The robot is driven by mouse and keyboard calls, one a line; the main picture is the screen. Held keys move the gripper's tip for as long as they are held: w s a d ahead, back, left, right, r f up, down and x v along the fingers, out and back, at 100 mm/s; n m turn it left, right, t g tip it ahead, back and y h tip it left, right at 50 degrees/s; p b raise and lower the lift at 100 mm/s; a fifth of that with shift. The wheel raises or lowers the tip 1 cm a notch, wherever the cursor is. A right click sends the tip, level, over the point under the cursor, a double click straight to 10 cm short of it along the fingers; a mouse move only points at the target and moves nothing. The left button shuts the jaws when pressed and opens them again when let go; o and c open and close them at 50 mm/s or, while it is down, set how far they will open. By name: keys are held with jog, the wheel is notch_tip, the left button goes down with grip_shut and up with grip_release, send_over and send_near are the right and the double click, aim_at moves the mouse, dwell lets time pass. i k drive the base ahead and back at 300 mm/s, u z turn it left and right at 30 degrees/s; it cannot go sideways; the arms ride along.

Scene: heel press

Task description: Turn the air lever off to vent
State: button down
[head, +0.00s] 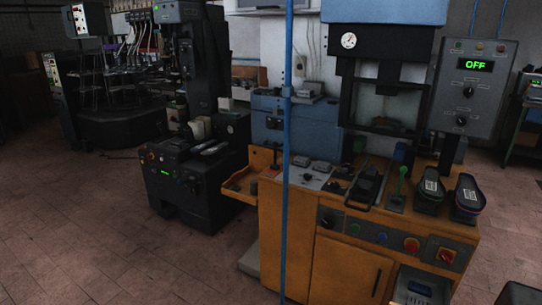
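A heel press stands at the right, with a blue top housing (383,12) and an orange cabinet base (345,268). An upright lever with a green handle (402,172) stands on its worktop. I cannot tell whether this is the air lever, and no off or vent marking is readable. A round white gauge (348,41) is on the press frame. The grey control box (474,88) at the right has a green display (475,65) reading OFF. My gripper is not in view.
A thin blue vertical pole (287,170) crosses in front of the cabinet. Two dark shoe-like pieces (431,194) (467,198) rest on the worktop's right. Knobs and a red button (411,244) line the cabinet front. A black machine (190,185) stands left; the tiled floor (75,225) is clear.

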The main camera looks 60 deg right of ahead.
aim_at(276, 145)
jog(key=u, duration=0.05)
jog(key=i, duration=1)
jog(key=z, duration=0.05)
